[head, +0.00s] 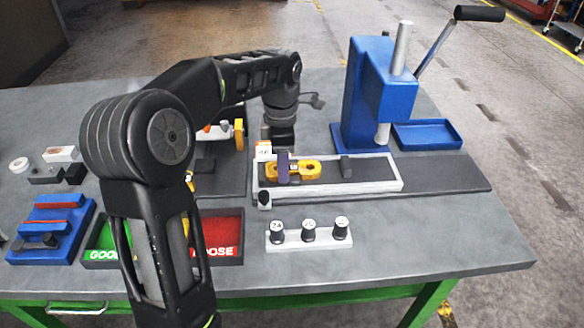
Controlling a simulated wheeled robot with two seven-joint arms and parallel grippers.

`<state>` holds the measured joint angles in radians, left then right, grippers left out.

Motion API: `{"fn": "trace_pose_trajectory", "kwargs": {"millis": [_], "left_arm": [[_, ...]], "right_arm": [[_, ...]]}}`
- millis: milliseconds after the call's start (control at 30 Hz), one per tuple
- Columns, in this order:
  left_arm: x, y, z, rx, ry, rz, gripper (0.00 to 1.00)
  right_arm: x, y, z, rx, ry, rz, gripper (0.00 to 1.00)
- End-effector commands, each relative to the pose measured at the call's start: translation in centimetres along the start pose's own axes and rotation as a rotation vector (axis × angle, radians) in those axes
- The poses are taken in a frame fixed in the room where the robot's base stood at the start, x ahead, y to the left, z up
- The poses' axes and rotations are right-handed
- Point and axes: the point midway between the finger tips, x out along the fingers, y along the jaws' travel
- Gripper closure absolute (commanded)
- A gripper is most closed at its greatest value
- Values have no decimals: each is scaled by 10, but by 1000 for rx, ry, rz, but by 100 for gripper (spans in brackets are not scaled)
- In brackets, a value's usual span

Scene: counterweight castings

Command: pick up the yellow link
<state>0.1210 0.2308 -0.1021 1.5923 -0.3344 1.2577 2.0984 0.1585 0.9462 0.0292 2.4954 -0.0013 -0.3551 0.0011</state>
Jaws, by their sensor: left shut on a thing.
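The yellow link (308,167) lies along the pale rail fixture (380,186) in the middle of the table. It is a flat piece with rounded ends and a hole. My left gripper (281,158) comes down over its left part and is shut on it. A dark purple upright piece crosses the link there, and the fingertips are hard to make out. I cannot tell whether the link is clear of the fixture. My right gripper is not in view.
A blue lever press (370,95) stands behind right, with a blue tray (428,134) beside it. Three black-and-white cylinders on a white strip (309,240) stand in front. A green bin (103,252) and red bin (226,228) are left, partly behind my arm. The right front table is clear.

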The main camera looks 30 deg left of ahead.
Motion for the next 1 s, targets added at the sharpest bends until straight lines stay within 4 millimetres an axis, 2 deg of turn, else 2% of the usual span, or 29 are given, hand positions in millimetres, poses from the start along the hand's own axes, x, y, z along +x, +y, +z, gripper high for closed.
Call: {"fn": "trace_pose_trajectory", "kwargs": {"millis": [267,467,500,633,800,1000], "left_arm": [[-16,1,1,0,-3,4,100],[-52,1,1,-1,-4,7,100],[-66,1,1,0,-3,4,100],[-88,0,1,0,-2,3,100],[-100,0,0,0,-1,2,100],[-101,0,0,0,-1,2,100]], "right_arm": [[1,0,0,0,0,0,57],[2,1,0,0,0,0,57],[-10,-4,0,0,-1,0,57],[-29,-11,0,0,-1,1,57],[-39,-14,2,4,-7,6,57],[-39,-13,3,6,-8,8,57]]}}
